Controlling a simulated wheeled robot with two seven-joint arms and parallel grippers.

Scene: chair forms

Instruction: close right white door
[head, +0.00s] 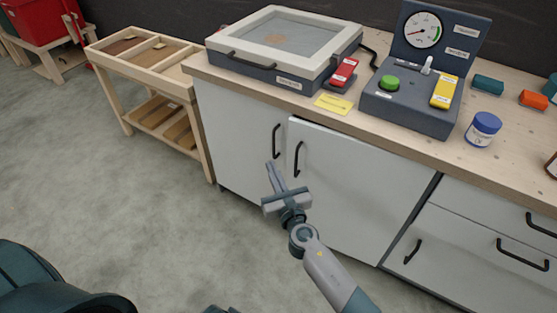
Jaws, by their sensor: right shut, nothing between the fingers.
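The right white door (352,185) is the cabinet front under the worktop, with a black handle (298,159) near its left edge.
The worktop (405,139) carries a framed press-like box (285,42), a gauge panel (412,102) and a blue-lidded jar (483,129). Drawers (475,235) with black handles are at the right. A wooden rack (150,60) stands at the left. Grey floor is free in front.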

